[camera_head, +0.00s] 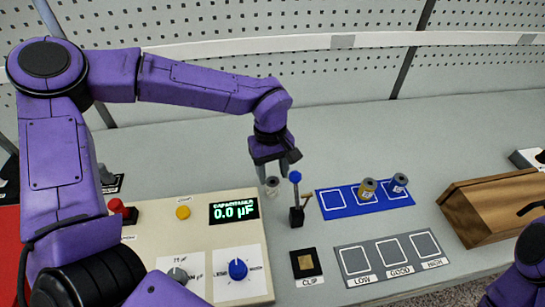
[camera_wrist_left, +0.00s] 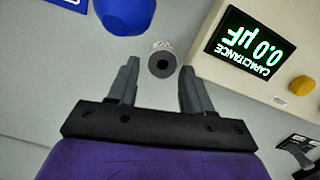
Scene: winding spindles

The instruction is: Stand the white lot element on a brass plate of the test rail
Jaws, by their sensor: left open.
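The white lot element (camera_head: 272,187) is a small upright cylinder with a grey top and dark centre hole, standing behind the tester near its display. In the left wrist view the element (camera_wrist_left: 162,61) shows end-on between the fingertips, nearer the right finger. My left gripper (camera_head: 277,167) is open and points down just above or around it; I cannot tell the exact height gap. A brass plate (camera_head: 305,261) sits on the black block labelled CLIP at the front. My right gripper is out of view.
A blue-knobbed lever (camera_head: 295,178) stands close beside the left gripper. A grey LOW/GOOD/HIGH mat (camera_head: 374,254) is empty. The tester's display (camera_head: 234,209) reads 0.0 µF. A wooden box (camera_head: 490,210) stands right.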

